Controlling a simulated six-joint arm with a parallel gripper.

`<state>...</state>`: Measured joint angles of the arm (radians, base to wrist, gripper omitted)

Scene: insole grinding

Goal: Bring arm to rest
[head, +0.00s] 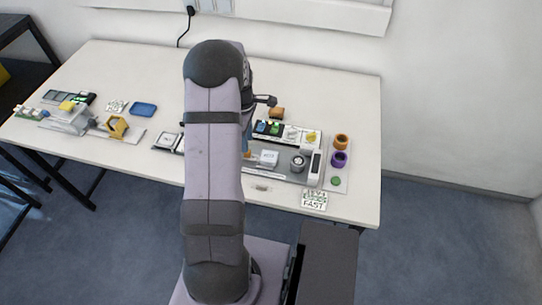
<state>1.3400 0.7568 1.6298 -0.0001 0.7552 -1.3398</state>
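My arm rises from its base at the bottom of the head view and reaches over the middle of the white table (330,95). Its large grey links hide most of the wrist. A small dark part of my gripper end (264,100) seems to stick out to the right of the upper joint, above the table. The fingertips are hidden or too small to make out, so I cannot see whether they are apart or hold anything.
A grey board (285,174) with blocks and parts lies right of my arm. An orange ring (341,142) and a purple ring (338,159) stand at its right. A blue tray (143,110) and a yellow-orange piece (117,126) lie left. The table's back right is clear.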

